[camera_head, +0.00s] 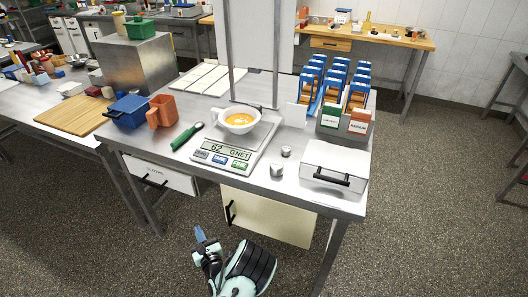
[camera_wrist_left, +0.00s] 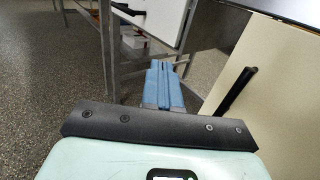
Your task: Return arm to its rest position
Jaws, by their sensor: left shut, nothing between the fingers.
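My left gripper (camera_head: 200,234) shows at the bottom of the head view, low in front of the metal table (camera_head: 270,189) and below its top. Its blue fingers (camera_wrist_left: 163,86) are together and empty in the left wrist view, pointing toward the space under the table. The rest of my left arm (camera_head: 245,270) shows below the table's front edge. My right gripper is in neither view.
A scale (camera_head: 226,152) bears a white cup (camera_head: 222,121) with orange-yellow contents. A cream drawer front (camera_head: 268,218) with a black handle is close to my left gripper.

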